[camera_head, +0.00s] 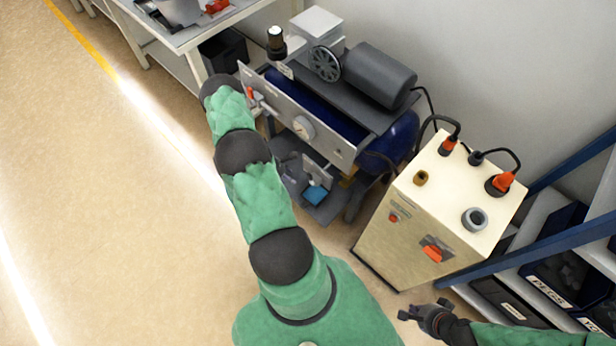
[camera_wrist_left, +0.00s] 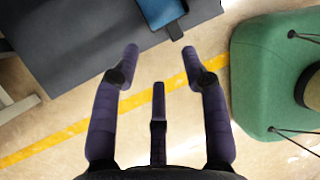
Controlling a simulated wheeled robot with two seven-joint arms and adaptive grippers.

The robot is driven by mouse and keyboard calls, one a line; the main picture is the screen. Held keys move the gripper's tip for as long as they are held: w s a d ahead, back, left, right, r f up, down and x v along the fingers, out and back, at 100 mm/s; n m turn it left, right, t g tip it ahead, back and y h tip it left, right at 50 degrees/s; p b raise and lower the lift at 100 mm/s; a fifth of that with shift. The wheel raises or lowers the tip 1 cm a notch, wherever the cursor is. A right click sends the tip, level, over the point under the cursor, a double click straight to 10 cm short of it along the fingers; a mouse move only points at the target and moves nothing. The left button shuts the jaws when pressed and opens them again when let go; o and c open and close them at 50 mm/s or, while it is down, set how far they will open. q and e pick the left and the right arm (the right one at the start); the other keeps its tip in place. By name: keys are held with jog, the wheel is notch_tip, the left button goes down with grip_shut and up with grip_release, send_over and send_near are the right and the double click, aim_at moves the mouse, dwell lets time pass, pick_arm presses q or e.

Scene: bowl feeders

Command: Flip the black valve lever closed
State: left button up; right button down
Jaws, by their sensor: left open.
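I cannot make out a black valve lever for certain in either view. The compressor (camera_head: 320,120) stands against the wall, with a grey front panel (camera_head: 335,145), a round gauge (camera_head: 304,128) and a small red handle (camera_head: 251,93) at the panel's left end. My left arm reaches up to the left of the panel; its gripper is hidden in the head view. In the left wrist view my left gripper (camera_wrist_left: 160,62) is open and empty, its fingers spread above the floor. My right gripper (camera_head: 424,314) is low at the right, apart from everything; its jaw opening is unclear.
A cream cabinet (camera_head: 430,215) with plugs and a red switch stands right of the compressor. A blue pad (camera_head: 315,195) lies below the panel; a blue piece (camera_wrist_left: 162,12) shows in the wrist view. Blue-framed shelving (camera_head: 570,230) stands right. The floor (camera_head: 110,200) at left is clear.

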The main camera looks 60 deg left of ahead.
aim_at(308, 176)
pick_arm(q)
jog(key=w+d, duration=0.1)
jog(key=w, duration=0.1)
jog(key=w+b, duration=0.1)
jog(key=w, duration=0.2)
jog(key=w+d+b, duration=0.1)
jog(key=w, duration=0.1)
jog(key=shift+w+d+f, duration=0.15)
jog(key=shift+d+f, duration=0.05)
jog(key=shift+d, duration=0.15)
jog(key=shift+w+d+f+b, duration=0.1)
jog(key=shift+f+b, duration=0.4)
jog(key=shift+f, duration=0.1)
jog(key=shift+w+f, duration=0.35)
jog(key=shift+f, duration=0.2)
